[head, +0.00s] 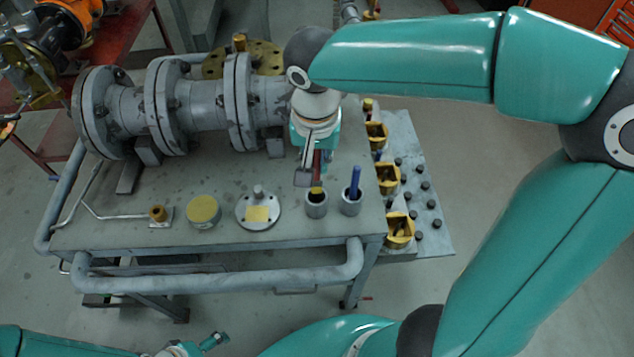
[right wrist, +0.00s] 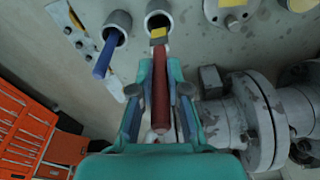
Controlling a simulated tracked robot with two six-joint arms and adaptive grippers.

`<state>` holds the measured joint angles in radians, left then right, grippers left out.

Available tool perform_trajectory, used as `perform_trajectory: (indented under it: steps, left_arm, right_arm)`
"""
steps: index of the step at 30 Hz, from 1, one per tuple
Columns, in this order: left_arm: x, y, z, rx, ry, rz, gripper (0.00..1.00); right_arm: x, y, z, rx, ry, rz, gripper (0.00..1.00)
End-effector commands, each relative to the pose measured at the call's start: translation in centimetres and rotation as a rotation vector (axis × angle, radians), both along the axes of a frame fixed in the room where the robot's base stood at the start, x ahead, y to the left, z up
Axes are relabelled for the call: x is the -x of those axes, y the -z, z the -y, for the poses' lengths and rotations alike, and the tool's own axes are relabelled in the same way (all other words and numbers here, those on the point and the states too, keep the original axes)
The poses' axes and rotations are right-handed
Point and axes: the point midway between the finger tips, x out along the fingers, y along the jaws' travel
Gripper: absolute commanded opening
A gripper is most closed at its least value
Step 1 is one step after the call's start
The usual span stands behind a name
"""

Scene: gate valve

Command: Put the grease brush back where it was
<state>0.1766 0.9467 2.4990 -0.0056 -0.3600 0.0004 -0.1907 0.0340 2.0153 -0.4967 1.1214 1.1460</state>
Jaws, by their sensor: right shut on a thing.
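The grease brush has a dark red handle (right wrist: 160,100) and a yellow end (right wrist: 158,36). My right gripper (head: 316,168) is shut on the red handle; the right wrist view shows the handle between its two fingers (right wrist: 160,92). The yellow end (head: 317,190) points down at the mouth of a grey cup (head: 316,207), which also shows in the right wrist view (right wrist: 152,12). I cannot tell whether the end is inside the cup or just above it. My left gripper (head: 205,344) is partly in view at the bottom of the head view, away from the bench; its jaw state is unclear.
A second grey cup (head: 351,204) holds a blue-handled tool (head: 355,178) to the right. A flanged disc (head: 258,212) and a yellow-topped tin (head: 203,211) stand to the left. The flanged pipe (head: 205,104) lies behind. Yellow holders (head: 388,180) line the bench's right side.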

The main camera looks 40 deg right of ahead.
Motion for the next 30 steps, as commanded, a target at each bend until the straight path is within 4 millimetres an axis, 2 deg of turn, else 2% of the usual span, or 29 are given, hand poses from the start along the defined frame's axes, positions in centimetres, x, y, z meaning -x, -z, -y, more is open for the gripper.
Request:
perform_trajectory:
  steps: [1, 3, 10, 17, 29, 30]
  left_arm:
    - [0.0, 0.2, 0.0, 0.0, 0.0, 0.0, 0.98]
    - [0.0, 0.3, 0.0, 0.0, 0.0, 0.0, 0.98]
    - [0.0, 0.4, 0.0, 0.0, 0.0, 0.0, 0.98]
    - [0.0, 0.8, 0.0, 0.0, 0.0, 0.0, 0.98]
    - [0.0, 1.1, 0.0, 0.0, 0.0, 0.0, 0.98]
    - [0.0, 1.1, 0.0, 0.0, 0.0, 0.0, 0.98]
  right_arm:
    - [0.1, 1.1, 0.0, 0.002, -0.001, -0.004, 0.0]
    - [0.0, 2.0, 0.0, 0.0, -0.002, -0.002, 0.0]
    - [-0.1, 3.7, -0.1, 0.0, -0.004, -0.002, 0.0]
    - [-0.1, 6.8, -0.1, 0.001, -0.005, -0.002, 0.0]
    - [-0.1, 7.4, -0.2, 0.0, -0.005, 0.002, 0.0]
    - [-0.1, 7.4, -0.2, 0.0, -0.005, 0.002, 0.17]
